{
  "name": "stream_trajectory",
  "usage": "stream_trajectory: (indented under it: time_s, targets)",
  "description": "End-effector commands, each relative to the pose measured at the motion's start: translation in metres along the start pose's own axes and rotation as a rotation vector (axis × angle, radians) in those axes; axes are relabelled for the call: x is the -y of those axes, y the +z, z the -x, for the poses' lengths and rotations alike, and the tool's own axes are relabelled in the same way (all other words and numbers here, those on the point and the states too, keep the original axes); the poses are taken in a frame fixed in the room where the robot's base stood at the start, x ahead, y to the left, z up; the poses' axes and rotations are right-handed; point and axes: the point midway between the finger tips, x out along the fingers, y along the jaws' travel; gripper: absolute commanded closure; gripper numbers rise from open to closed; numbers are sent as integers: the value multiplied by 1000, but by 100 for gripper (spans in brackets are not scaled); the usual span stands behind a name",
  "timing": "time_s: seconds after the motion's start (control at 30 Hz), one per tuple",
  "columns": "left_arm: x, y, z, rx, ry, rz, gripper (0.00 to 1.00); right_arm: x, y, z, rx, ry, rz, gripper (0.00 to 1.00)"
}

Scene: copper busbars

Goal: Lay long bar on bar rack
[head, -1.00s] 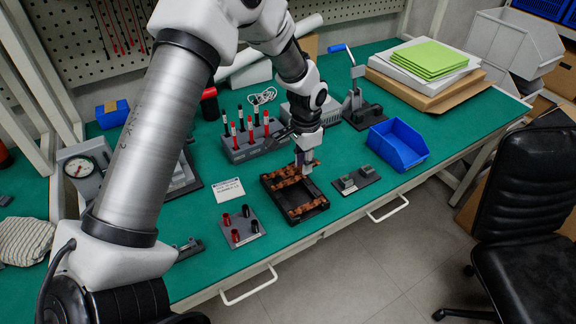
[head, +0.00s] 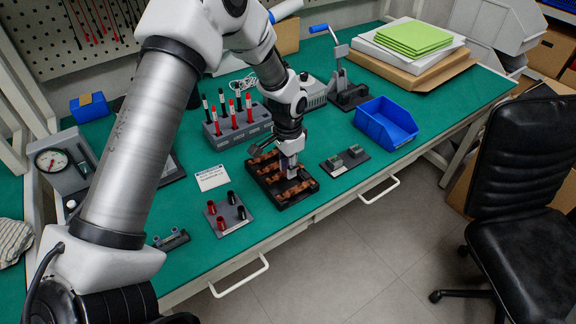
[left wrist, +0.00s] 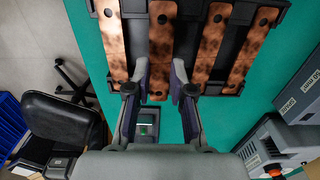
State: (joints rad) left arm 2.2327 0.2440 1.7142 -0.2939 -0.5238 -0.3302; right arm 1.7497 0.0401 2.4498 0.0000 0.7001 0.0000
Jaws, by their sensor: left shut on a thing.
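The bar rack (head: 300,197) is a black frame on the green bench, with copper bars lying across it in the head view. In the left wrist view the dark rack (left wrist: 186,45) carries several mottled copper bars with round holes, such as one at the left (left wrist: 112,40) and one at the right (left wrist: 250,48). My left gripper (head: 291,172) points down over the rack's right part. In the left wrist view the gripper's fingers (left wrist: 161,80) are closed on the end of the long bar (left wrist: 161,45). I cannot tell whether this bar touches the rack. My right gripper is out of view.
A plate with grey blocks (head: 344,160) and an open blue bin (head: 386,125) stand right of the rack. A grey holder with red and black tools (head: 237,128) is behind it. A plate with red and black posts (head: 228,215) and a white card (head: 212,178) lie left.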

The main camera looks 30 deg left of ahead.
Motion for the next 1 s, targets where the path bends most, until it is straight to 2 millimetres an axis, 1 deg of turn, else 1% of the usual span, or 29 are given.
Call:
stream_trajectory:
  time_s: [0.27, 0.6, 1.0]
  targets:
    - [0, 0, 0, 0, 0, 0, 100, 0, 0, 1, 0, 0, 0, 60]
    - [0, -1, -7, 0, 0, 0, 100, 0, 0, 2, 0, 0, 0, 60]
    - [0, -1, -6, 0, 0, 0, 100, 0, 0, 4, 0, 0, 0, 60]
